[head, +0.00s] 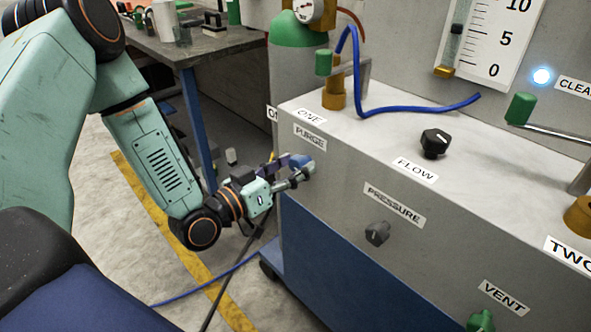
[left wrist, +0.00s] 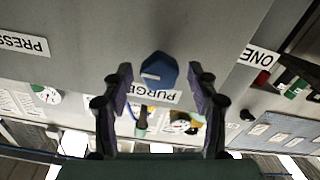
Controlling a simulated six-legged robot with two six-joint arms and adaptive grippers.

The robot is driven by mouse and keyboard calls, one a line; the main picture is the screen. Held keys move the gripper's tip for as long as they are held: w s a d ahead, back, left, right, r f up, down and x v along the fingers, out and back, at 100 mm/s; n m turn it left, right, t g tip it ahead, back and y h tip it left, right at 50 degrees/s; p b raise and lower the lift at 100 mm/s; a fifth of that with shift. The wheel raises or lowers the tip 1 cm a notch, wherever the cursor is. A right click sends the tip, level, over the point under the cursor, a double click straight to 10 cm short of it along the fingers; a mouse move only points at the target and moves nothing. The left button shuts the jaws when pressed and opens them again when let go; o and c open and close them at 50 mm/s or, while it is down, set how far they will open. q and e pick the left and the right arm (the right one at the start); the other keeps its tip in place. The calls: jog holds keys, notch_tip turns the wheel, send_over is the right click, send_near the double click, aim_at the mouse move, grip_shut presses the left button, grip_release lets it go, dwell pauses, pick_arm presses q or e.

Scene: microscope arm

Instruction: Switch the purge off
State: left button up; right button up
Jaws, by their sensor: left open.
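The blue purge knob (head: 299,160) is on the front face of the grey cabinet, just under the PURGE label (head: 310,137). In the left wrist view the knob (left wrist: 158,68) has a short pale mark, and the label reads upside down. My left gripper (head: 296,170) is open at the cabinet front, its fingers partly hiding the knob in the head view. In the left wrist view its fingertips (left wrist: 160,77) stand on either side of the knob, with visible gaps. I cannot tell how deep the fingers reach along it. My right gripper is not in view.
The black pressure knob (head: 377,233) and green vent knob (head: 481,321) are on the same front face. The black flow knob (head: 435,143) is on top, with a blue hose (head: 420,108) behind it. A workbench (head: 180,50) stands behind my left arm.

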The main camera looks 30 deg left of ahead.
pick_arm(q)
jog(key=shift+w+d, duration=0.2)
jog(key=shift+w, duration=0.3)
jog(key=shift+c, duration=0.4)
jog(key=shift+c, duration=0.7)
jog(key=c, duration=1)
jog(key=shift+o, duration=0.2)
